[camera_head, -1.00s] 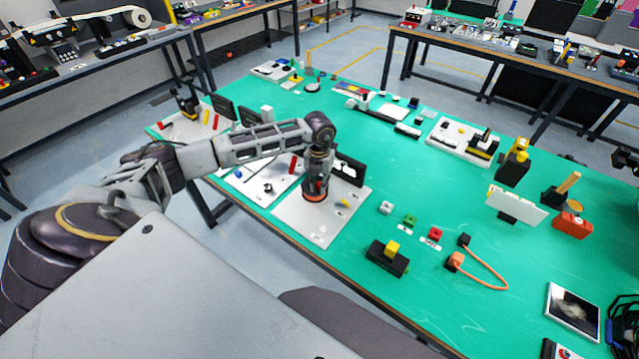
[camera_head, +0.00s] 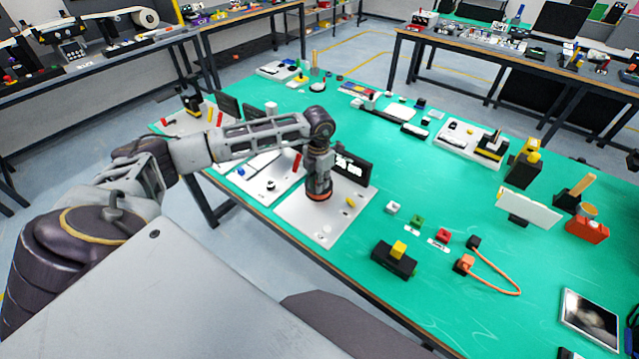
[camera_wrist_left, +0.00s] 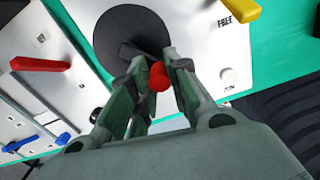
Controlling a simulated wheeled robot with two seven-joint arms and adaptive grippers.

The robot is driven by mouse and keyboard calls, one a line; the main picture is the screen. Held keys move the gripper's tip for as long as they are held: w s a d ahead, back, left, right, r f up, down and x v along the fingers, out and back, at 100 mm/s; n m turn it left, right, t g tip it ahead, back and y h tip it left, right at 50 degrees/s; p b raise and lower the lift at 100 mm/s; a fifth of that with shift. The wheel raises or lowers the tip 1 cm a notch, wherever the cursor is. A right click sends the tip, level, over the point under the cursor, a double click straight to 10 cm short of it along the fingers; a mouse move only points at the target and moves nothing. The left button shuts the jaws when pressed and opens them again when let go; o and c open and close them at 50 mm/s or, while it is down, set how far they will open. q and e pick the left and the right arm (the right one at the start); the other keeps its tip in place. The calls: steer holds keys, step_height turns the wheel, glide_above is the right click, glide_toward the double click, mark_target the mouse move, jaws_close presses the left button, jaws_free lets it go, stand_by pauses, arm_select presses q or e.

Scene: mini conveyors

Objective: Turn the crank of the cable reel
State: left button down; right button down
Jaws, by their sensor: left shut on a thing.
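The cable reel shows in the left wrist view as a dark round disc (camera_wrist_left: 128,40) on a white plate (camera_wrist_left: 198,28). Its crank's red knob (camera_wrist_left: 158,76) sits between the fingertips of my left gripper (camera_wrist_left: 154,82), which is shut on it. In the head view my left gripper (camera_head: 319,196) points down over the white plate (camera_head: 322,232) near the table's edge. My right gripper is out of view.
A yellow lever (camera_head: 350,201) stands on the same plate, and a black panel (camera_head: 352,166) rises behind it. A neighbouring white plate (camera_head: 255,187) lies left. A black block with a yellow top (camera_head: 394,260) lies right.

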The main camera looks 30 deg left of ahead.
arm_select(q)
steer(key=c, duration=1.3)
jaws_free()
step_height(320, 180, up, 12)
stand_by(0.4)
